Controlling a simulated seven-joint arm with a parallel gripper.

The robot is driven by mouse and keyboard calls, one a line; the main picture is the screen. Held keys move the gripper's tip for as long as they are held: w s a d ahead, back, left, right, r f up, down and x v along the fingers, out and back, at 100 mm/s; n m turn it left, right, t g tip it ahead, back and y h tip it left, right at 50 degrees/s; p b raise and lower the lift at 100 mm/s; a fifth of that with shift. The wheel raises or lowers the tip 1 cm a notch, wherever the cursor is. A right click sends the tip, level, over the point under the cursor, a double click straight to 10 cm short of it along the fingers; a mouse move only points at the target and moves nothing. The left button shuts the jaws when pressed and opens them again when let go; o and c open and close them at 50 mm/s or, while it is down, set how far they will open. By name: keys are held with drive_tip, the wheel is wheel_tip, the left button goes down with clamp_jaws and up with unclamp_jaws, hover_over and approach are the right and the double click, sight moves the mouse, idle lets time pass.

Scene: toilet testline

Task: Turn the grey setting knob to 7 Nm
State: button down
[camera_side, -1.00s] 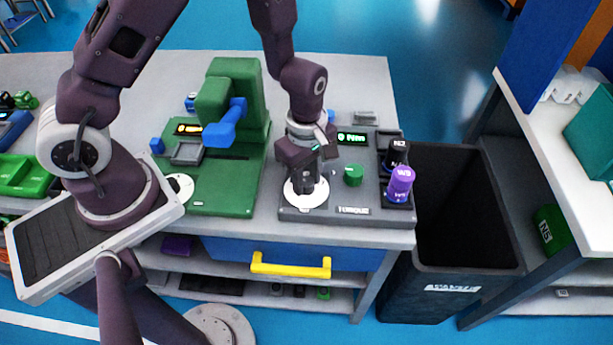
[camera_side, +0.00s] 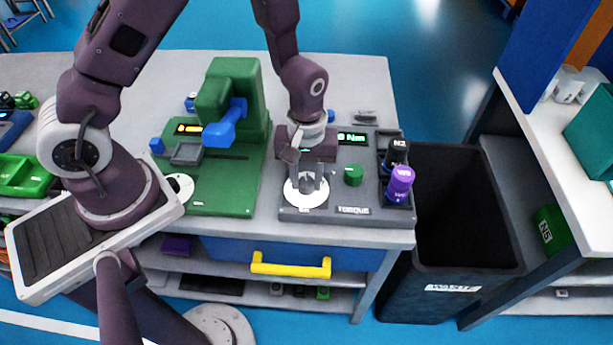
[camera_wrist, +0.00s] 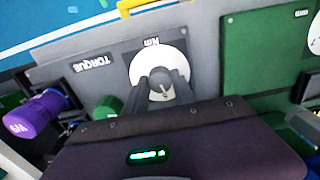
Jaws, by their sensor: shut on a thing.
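The grey setting knob (camera_wrist: 160,91) sits on a white round dial on the grey torque tester (camera_side: 345,210). My gripper (camera_side: 308,180) points down over the dial (camera_side: 293,197) and is shut on the knob, with a finger on either side in the wrist view. The knob's top shows a small pointer mark. The dial's scale marks are too small to read. The tester's green-lit display (camera_side: 352,138) shows a value ending in "Nm"; its digit is partly hidden by my wrist.
A green button (camera_side: 353,175) is just right of the dial. A purple (camera_side: 400,180) and a black cylinder (camera_side: 397,152) stand at the tester's right edge. A green press (camera_side: 235,110) with a blue handle stands left. A black waste bin (camera_side: 440,270) is right of the table.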

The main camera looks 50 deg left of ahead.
drive_tip(key=m, duration=1.1)
drive_tip(key=shift+m, duration=2)
drive_tip(key=c, duration=1)
unclamp_jaws()
drive_tip(key=shift+c, duration=0.2)
